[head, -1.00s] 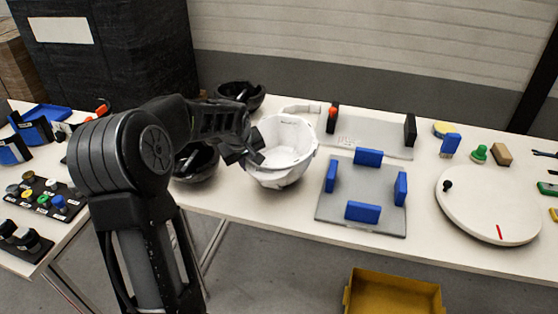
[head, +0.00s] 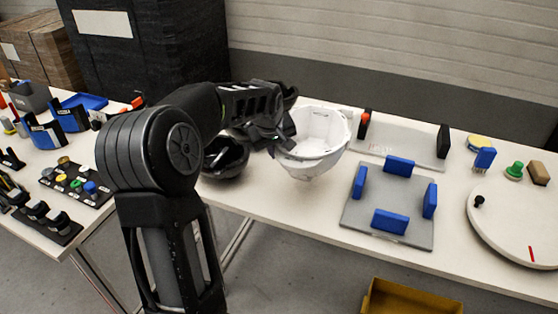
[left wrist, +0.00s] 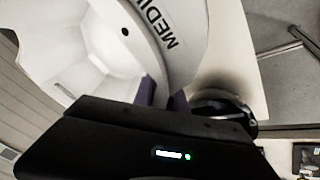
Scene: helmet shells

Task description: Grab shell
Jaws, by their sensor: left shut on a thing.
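The white helmet shell (head: 322,150) is held open side up, a little above the table near its front edge. My left gripper (head: 284,134) is shut on the left side of its rim. In the left wrist view the shell (left wrist: 192,35) fills the upper left, with its pale hollow inside and part of the dark lettering "MEDI" on its wall. My left gripper's body covers the bottom of that view, and the fingertips are largely hidden. A black shell (head: 226,160) sits on the table at left, below my forearm. My right gripper is not in view.
Right of the shell is a grey plate (head: 372,222) with several blue upright blocks. Behind it is another grey fixture (head: 415,152) with black posts. A round white turntable (head: 505,228) stands at right. A yellow bin (head: 410,298) is below the front edge.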

